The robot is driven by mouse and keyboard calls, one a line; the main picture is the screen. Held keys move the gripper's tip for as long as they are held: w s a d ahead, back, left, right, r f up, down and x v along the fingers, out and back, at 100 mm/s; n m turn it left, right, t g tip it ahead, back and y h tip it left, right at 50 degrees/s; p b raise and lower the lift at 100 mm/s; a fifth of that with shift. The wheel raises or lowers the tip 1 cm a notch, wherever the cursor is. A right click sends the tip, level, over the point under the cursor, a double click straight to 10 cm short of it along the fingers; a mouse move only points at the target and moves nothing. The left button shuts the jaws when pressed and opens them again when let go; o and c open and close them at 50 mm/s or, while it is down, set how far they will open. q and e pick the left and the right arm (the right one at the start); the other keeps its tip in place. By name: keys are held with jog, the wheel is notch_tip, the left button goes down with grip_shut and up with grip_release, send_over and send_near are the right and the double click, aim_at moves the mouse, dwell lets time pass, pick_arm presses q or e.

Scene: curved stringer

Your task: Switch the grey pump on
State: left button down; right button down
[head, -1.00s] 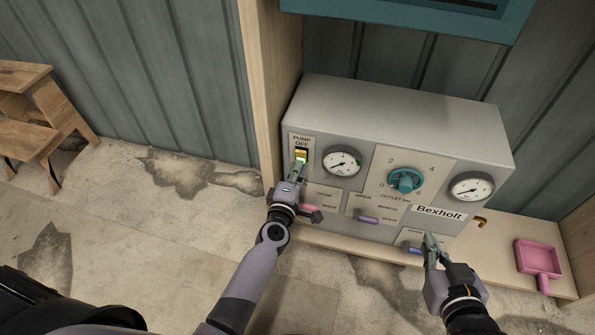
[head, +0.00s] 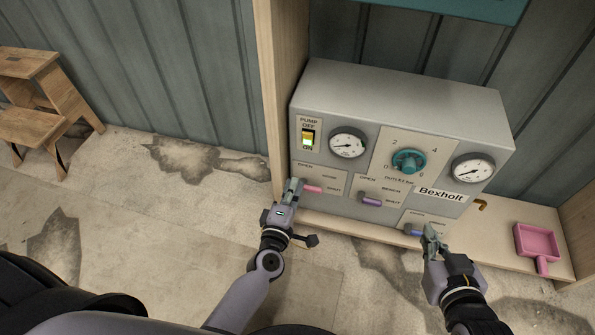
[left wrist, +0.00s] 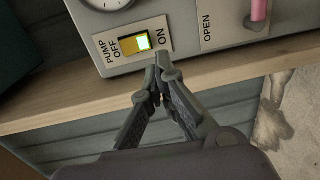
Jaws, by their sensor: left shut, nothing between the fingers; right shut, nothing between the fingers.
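The grey pump panel (head: 410,90), marked Bexholt, sits on a wooden shelf. Its yellow pump switch (head: 308,139), with OFF above and ON below, shows a bright patch at its ON end. In the left wrist view the switch (left wrist: 135,43) shows that lit patch beside the word ON. My left gripper (head: 293,182) is shut and empty, below the switch and clear of it, just left of the pink lever (head: 313,189). Its tips (left wrist: 162,60) show just off the switch plate. My right gripper (head: 428,230) is shut and empty by the blue lever (head: 413,230); I cannot tell whether they touch.
Two dial gauges (head: 347,143) (head: 473,169), a teal outlet knob (head: 408,161) and a purple lever (head: 371,200) are on the panel front. A pink scoop (head: 537,242) lies on the shelf at right. A wooden post (head: 281,100) stands left of the panel.

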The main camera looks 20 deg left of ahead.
pick_arm(q)
jog(key=shift+s+f, duration=0.15)
jog(key=shift+s, duration=1.05)
